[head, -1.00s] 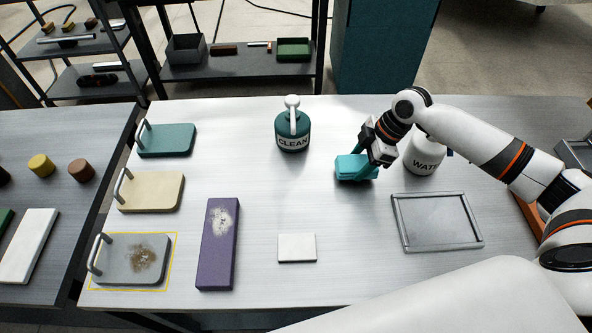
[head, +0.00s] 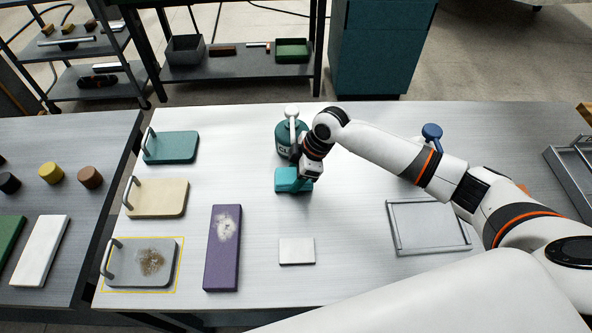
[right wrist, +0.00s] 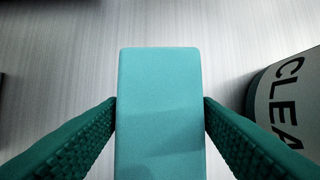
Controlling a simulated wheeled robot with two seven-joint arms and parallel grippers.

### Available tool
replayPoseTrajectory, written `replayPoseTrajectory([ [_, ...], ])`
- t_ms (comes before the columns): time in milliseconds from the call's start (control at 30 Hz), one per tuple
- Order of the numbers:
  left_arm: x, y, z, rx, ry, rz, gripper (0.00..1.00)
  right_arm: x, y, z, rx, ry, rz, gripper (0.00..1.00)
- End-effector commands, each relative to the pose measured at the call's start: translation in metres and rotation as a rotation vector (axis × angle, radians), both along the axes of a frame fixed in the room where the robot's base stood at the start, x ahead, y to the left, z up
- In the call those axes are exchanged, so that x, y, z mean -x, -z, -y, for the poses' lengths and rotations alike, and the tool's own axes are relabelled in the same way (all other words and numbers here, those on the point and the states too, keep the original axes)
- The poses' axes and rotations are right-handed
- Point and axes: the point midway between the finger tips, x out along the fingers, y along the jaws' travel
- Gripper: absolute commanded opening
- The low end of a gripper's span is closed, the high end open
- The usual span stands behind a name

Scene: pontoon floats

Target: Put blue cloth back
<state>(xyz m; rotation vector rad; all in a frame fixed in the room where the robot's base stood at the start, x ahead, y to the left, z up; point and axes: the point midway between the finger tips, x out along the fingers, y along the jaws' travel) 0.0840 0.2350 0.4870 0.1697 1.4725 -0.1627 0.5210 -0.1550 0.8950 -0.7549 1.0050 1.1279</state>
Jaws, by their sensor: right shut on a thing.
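The blue cloth is a teal folded block (head: 288,181), just in front of the CLEAN bottle (head: 287,133). My right gripper (head: 304,176) is shut on it. In the right wrist view the cloth (right wrist: 160,85) sits between both ridged fingers, with the CLEAN bottle (right wrist: 288,95) close to the right. I cannot tell whether the cloth touches the table. My left gripper is not in view.
A grey metal frame (head: 391,232) lies at the right. A white square pad (head: 297,251) and a purple block (head: 222,265) lie in front. Teal, cream and stained grey handled boards (head: 172,146) line the left edge. My arm hides most of the blue-topped bottle (head: 432,132).

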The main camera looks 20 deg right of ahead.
Motion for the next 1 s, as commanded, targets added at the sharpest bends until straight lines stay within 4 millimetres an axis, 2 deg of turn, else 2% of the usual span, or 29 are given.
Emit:
replayPoseTrajectory([
  [267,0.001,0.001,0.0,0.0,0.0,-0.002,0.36,0.0,0.002,0.0,-0.001,-0.001,0.002,0.38],
  [300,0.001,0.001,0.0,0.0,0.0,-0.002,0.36,0.0,0.001,0.0,-0.001,-0.001,0.002,0.61],
  [400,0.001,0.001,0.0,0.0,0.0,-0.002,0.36,0.0,0.001,0.0,-0.001,-0.001,0.002,0.77],
  [767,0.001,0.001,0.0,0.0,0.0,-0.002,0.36,0.0,-0.003,0.002,-0.001,-0.001,0.002,0.78],
  [867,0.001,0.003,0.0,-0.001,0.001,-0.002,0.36,0.0,-0.014,0.006,-0.002,0.0,0.004,0.78],
  [1000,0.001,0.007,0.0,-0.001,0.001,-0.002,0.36,0.003,-0.039,0.017,0.0,0.0,0.006,0.78],
])
